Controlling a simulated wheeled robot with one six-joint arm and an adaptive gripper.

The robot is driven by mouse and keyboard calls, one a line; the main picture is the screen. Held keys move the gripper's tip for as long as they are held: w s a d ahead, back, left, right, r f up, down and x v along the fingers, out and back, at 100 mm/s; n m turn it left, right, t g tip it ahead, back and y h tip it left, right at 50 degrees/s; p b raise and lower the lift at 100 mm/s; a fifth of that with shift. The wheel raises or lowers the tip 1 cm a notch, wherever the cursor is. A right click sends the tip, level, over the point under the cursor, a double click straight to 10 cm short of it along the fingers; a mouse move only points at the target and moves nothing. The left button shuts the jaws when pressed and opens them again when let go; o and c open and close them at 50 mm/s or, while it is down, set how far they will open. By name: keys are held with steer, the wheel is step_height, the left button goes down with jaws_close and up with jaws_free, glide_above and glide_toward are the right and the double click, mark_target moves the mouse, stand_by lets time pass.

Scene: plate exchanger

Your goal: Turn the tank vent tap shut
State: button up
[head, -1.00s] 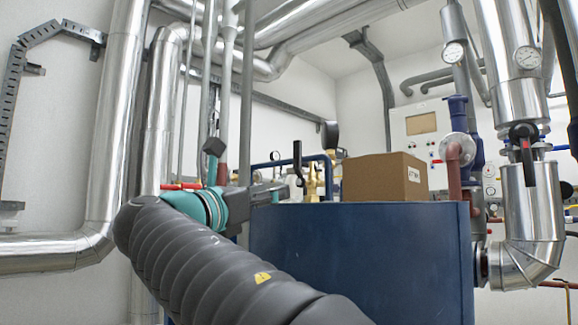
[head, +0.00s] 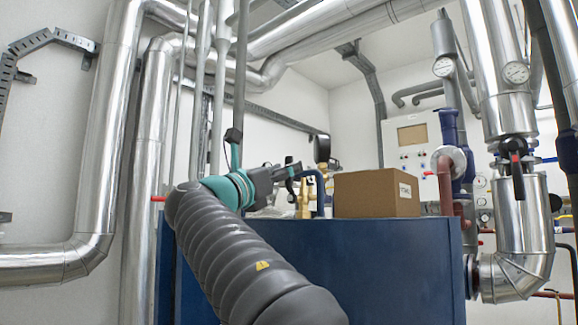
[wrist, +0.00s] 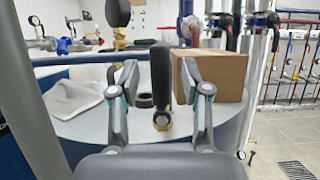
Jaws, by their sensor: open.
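The vent tap has a black lever (wrist: 160,75) standing upright and a brass end (wrist: 162,121) in the wrist view. In the head view its brass body (head: 303,203) stands at the tank's top edge, with the dark lever partly behind my gripper (head: 283,172). In the wrist view my gripper (wrist: 162,92) is open, one finger on each side of the lever. I see gaps on both sides; whether a finger touches it, I cannot tell. The blue tank (head: 330,270) fills the lower middle of the head view.
A cardboard box (head: 375,194) sits on the tank just right of the tap; it also shows close to my right finger (wrist: 222,72). A pressure gauge (head: 322,149) rises behind the tap. A white cloth (wrist: 85,98) and a black ring (wrist: 146,100) lie on the tank top.

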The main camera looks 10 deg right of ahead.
steer(key=shift+x, duration=1)
jaws_close()
